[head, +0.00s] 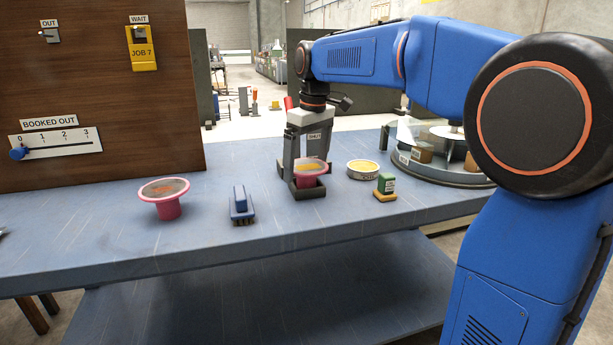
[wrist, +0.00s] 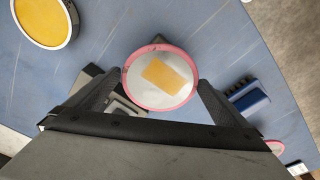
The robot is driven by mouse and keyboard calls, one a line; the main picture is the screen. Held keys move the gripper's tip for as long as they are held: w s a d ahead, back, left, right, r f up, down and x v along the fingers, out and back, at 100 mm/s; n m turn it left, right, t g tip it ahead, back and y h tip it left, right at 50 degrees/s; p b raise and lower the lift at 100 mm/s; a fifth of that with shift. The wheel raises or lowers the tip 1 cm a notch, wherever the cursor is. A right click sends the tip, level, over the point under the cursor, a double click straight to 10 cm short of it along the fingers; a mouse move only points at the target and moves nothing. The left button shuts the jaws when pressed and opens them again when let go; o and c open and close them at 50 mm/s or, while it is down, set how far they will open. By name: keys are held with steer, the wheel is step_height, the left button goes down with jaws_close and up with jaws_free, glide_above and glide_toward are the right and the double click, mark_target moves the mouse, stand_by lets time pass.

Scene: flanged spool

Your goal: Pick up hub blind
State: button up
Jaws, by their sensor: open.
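A pink flanged spool (head: 308,181) stands upright in a dark low base on the bench, with an orange patch on its pale top. Its round top (wrist: 160,92) fills the middle of the wrist view. My gripper (head: 309,160) points down over it, open, with one finger on each side of the flange; I cannot tell whether they touch it. It also shows in the wrist view (wrist: 160,95). A second pink spool (head: 167,208) stands upright at the left of the bench, clear of my gripper. No readable label shows which one is the hub blind.
A clear-covered round case (head: 447,177) is farther right. The bench front (head: 110,250) is mostly clear.

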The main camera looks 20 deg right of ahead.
steer(key=shift+f, duration=0.75)
steer(key=shift+c, duration=0.6)
steer(key=shift+w+r, duration=0.1)
steer(key=c, duration=1.6)
steer(key=shift+o, duration=0.2)
